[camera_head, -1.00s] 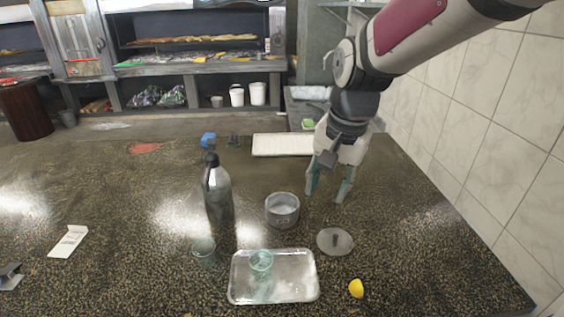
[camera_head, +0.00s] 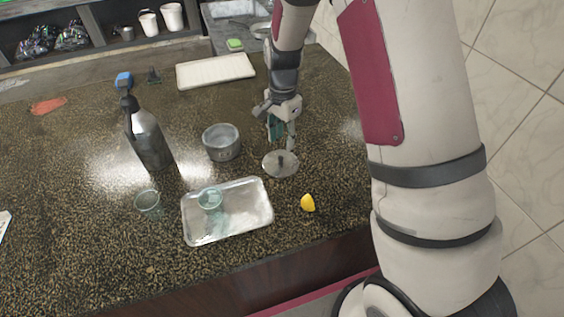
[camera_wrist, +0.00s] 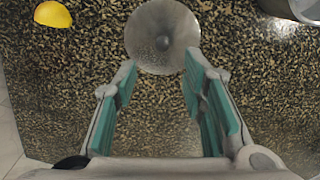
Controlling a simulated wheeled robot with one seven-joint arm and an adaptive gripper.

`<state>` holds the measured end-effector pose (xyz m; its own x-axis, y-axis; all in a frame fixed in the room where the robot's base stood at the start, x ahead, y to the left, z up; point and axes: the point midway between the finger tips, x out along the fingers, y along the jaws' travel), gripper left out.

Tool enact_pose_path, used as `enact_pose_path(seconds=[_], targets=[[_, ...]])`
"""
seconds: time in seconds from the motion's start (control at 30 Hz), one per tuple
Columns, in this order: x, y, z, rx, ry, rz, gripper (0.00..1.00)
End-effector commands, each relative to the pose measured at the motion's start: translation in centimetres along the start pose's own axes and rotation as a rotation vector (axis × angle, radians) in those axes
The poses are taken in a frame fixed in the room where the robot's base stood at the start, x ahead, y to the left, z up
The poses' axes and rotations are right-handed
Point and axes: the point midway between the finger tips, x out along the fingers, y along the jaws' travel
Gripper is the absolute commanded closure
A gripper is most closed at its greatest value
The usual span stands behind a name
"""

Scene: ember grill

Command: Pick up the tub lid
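The tub lid (camera_head: 281,164) is a round grey metal disc with a small dark knob on top. It lies flat on the speckled counter, and in the wrist view it shows as a disc (camera_wrist: 162,36) just beyond the fingertips. My gripper (camera_head: 282,138) is just behind and above the lid in the head view. Its two teal-padded fingers (camera_wrist: 160,72) are apart with nothing between them. The grey metal tub (camera_head: 221,142) stands to the left of the lid and is open at the top; its edge shows at the wrist view's top right.
A metal tray (camera_head: 228,228) holding a glass cup (camera_head: 210,199) lies in front of the lid. A yellow lemon piece (camera_head: 308,203) is to the right.

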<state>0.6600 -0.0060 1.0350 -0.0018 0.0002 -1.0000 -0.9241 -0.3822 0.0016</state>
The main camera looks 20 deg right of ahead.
Motion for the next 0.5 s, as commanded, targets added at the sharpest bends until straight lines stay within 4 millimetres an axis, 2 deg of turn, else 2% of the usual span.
enact_pose_path(seconds=[0.1,0.37,0.5], targets=[[1.6,0.1,0.0,0.000,0.000,0.002,0.62],[3.1,0.0,0.2,-0.002,0.000,0.001,0.62],[4.8,0.0,0.5,-0.001,0.000,0.002,0.62]])
